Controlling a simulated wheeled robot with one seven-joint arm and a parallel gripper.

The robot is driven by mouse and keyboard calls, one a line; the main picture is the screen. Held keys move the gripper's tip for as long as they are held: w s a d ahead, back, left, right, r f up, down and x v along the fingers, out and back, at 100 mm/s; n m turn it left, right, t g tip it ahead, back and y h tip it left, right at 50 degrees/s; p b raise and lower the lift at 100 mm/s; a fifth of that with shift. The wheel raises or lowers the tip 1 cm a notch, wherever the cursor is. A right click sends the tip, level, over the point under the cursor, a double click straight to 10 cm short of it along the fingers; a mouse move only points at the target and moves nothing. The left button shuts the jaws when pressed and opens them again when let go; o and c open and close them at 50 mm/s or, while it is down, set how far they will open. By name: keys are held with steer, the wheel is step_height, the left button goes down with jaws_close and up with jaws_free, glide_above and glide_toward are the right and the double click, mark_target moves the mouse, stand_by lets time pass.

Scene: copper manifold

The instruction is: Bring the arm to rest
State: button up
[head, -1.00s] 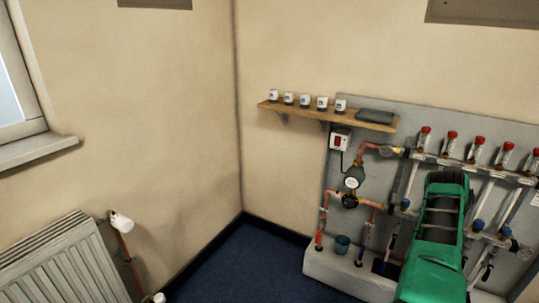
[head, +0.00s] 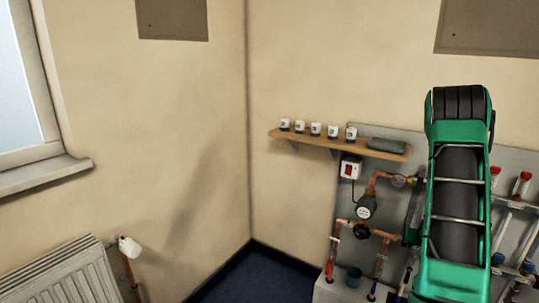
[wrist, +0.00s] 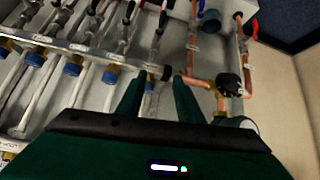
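My gripper (wrist: 160,78) shows in the wrist view as two dark green fingers standing apart, with nothing seen held between them. It points at the copper manifold, whose silver bar (wrist: 95,52) crosses the view behind the fingertips. In the head view my green arm (head: 458,200) stands raised in front of the manifold board (head: 413,140) and hides much of it. The gripper itself cannot be made out there. I cannot tell how far the fingertips are from the pipes.
A pump (head: 366,206) and copper pipes are left of my arm. A wooden shelf (head: 330,142) holds several white cups and a dark folded item (head: 387,146). A blue cup (head: 353,277) stands below. A radiator (head: 60,275) and window (head: 20,90) are at left.

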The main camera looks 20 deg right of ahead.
steer(key=s+a+r+n+g+y, duration=0.1)
steer(key=s+a+r+y, duration=0.15)
steer(key=a+r, duration=0.65)
steer(key=s+a+r+g+y, duration=0.15)
steer(key=s+a+r, duration=0.25)
steer(key=a+r, duration=0.55)
steer(key=s+a+r+n+g+y, duration=0.1)
steer(key=s+a+r+g+y, duration=0.1)
steer(key=s+a, duration=1.6)
step_height(320, 180, up, 2)
steer(key=shift+s+a+g+y, duration=0.35)
steer(key=shift+a+g, duration=0.2)
steer(key=shift+a, duration=0.5)
steer(key=shift+w+f, duration=0.25)
steer(key=shift+w, duration=0.4)
